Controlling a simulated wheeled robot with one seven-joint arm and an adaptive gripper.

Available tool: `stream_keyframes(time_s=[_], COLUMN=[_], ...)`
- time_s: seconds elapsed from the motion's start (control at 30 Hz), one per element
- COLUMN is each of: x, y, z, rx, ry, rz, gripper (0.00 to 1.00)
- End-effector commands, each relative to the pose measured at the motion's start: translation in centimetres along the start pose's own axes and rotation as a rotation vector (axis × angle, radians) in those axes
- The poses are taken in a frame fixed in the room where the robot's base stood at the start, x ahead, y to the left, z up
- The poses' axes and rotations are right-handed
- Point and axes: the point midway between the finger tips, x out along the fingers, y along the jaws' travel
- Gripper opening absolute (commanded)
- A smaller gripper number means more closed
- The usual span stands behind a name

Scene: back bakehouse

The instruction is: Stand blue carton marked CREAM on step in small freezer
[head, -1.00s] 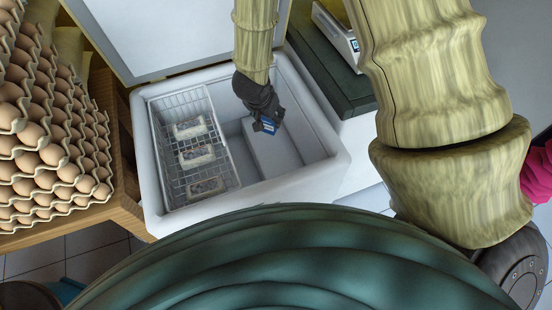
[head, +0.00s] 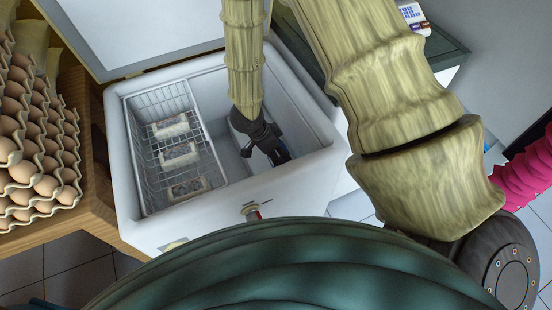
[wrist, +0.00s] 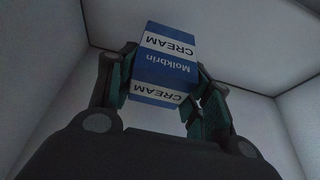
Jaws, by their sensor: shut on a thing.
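The blue and white carton marked CREAM (wrist: 163,68) is between the two fingers of my gripper (wrist: 162,90) in the wrist view, with its lettering upside down. My gripper is shut on it. In the head view my gripper (head: 270,147) reaches down inside the open small freezer (head: 320,140), right of the wire basket. Only a dark blue sliver of the carton (head: 282,156) shows there. The step is mostly hidden behind my gripper and arm in the head view. I cannot tell whether the carton touches it.
A wire basket (head: 136,112) with several wrapped packs hangs in the freezer's left side. The freezer lid (head: 140,30) stands open at the back. Egg trays (head: 40,150) sit on a wooden table at left.

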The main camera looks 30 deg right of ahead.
Motion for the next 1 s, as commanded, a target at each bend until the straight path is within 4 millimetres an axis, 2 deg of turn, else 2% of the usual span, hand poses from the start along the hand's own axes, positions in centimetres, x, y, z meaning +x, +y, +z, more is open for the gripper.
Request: stream_keyframes(time_s=[0.27,0.5,0.9,0.93,1.0], x=[1.7,4.2,4.5,4.5,4.5], y=[0.0,0.0,0.0,0.0,0.0], z=[0.6,1.7,1.8,1.8,1.8], rx=[-0.001,-0.002,-0.001,-0.001,-0.001], ry=[0.002,0.001,0.0,0.0,0.0], rz=[0.0,-0.001,-0.001,-0.001,-0.001], gripper=[0.2,0.2,0.2,0.53,0.66])
